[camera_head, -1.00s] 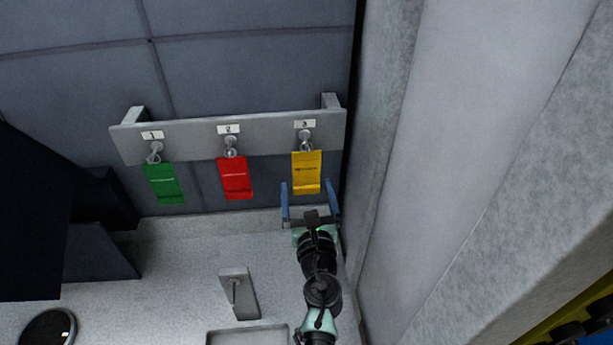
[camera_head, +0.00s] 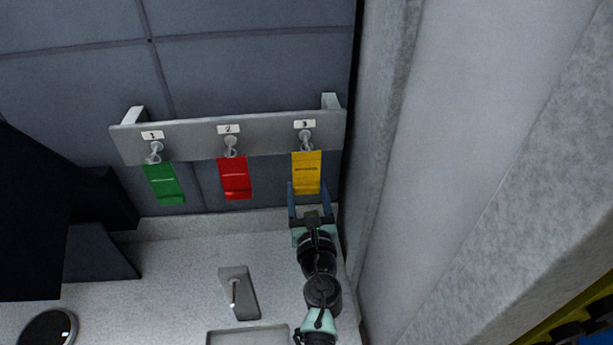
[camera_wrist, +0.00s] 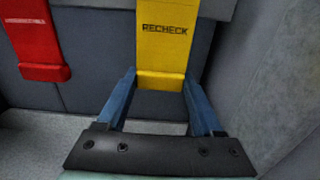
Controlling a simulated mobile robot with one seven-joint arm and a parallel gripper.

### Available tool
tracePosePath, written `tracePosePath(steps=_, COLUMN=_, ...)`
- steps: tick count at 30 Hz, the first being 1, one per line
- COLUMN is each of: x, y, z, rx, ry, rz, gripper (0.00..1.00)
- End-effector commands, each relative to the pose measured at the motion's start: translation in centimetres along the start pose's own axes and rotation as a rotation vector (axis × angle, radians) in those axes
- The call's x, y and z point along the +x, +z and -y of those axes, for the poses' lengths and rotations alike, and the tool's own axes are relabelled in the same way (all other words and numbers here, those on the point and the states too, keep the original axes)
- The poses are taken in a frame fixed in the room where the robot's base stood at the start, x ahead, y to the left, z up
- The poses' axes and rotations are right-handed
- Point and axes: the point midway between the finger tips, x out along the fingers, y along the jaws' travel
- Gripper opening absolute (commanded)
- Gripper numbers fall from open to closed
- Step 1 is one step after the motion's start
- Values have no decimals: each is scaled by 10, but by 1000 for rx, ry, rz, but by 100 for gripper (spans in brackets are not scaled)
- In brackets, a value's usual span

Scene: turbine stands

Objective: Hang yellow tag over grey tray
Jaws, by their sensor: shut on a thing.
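The yellow tag (camera_head: 306,172) hangs from the hook under label 3, at the right end of the wall rack. In the wrist view the yellow tag (camera_wrist: 166,45) reads "RECHECK". My gripper (camera_head: 305,187) is shut on the lower part of this tag, one blue finger at each side edge. In the wrist view my gripper (camera_wrist: 160,85) has its fingertips at the tag's lower end. The grey tray (camera_head: 248,337) lies on the counter at the bottom of the head view, only partly in frame. A small grey stand with a peg (camera_head: 238,293) stands just behind the tray.
The grey rack (camera_head: 190,141) also holds a green tag (camera_head: 165,184) under label 1 and a red tag (camera_head: 235,178) under label 2. A wall (camera_head: 400,150) rises close on the right. A round dark object (camera_head: 48,329) sits at lower left. The counter between is clear.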

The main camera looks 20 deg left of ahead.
Motion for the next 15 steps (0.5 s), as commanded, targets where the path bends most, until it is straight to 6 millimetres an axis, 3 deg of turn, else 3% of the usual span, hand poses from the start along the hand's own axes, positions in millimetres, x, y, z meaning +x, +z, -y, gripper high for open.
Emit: tracePosePath(steps=15, x=-10, y=0, z=0, rx=0, ry=1, rz=0, gripper=0)
